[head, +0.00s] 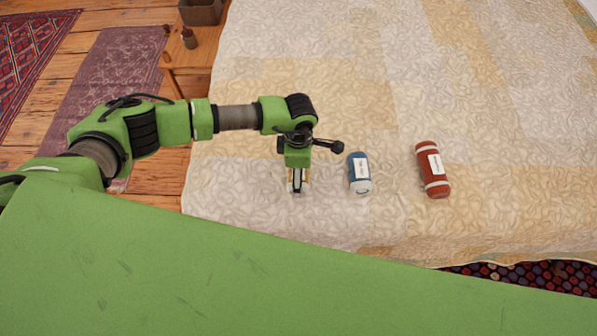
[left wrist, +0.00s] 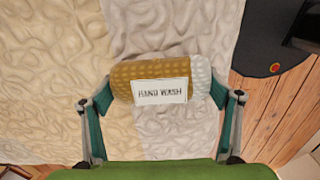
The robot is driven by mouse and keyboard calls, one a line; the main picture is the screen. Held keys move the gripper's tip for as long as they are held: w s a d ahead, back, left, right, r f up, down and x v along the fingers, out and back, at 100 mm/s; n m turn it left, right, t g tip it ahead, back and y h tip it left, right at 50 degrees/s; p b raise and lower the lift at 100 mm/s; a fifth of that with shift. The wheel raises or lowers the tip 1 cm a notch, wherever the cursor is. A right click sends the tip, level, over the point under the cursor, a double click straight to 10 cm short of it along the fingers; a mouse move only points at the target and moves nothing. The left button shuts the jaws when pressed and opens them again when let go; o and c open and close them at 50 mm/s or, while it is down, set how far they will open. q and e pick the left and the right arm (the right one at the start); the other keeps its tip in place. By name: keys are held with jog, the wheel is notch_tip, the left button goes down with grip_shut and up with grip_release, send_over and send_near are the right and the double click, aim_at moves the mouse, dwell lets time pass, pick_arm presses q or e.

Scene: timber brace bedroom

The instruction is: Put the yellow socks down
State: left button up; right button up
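The yellow socks (left wrist: 150,78) are a mustard roll with a white end and a white "HAND WASH" label. In the left wrist view they lie crosswise between the fingers of my left gripper (left wrist: 165,95), which press on both ends. In the head view my left gripper (head: 297,185) points down over the near left part of the bed (head: 320,90) and mostly hides the yellow socks. I cannot tell whether they touch the quilt. My right gripper is not in view.
A blue roll (head: 359,175) lies on the bed just right of my left gripper. A red roll (head: 433,170) lies farther right. The quilt beyond them is clear. A wooden bedside table (head: 190,58) with a small bottle (head: 189,39) and a box (head: 201,11) stands at the upper left.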

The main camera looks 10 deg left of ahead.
pick_arm(q)
jog(key=shift+c, duration=1.1)
jog(key=shift+r, duration=0.15)
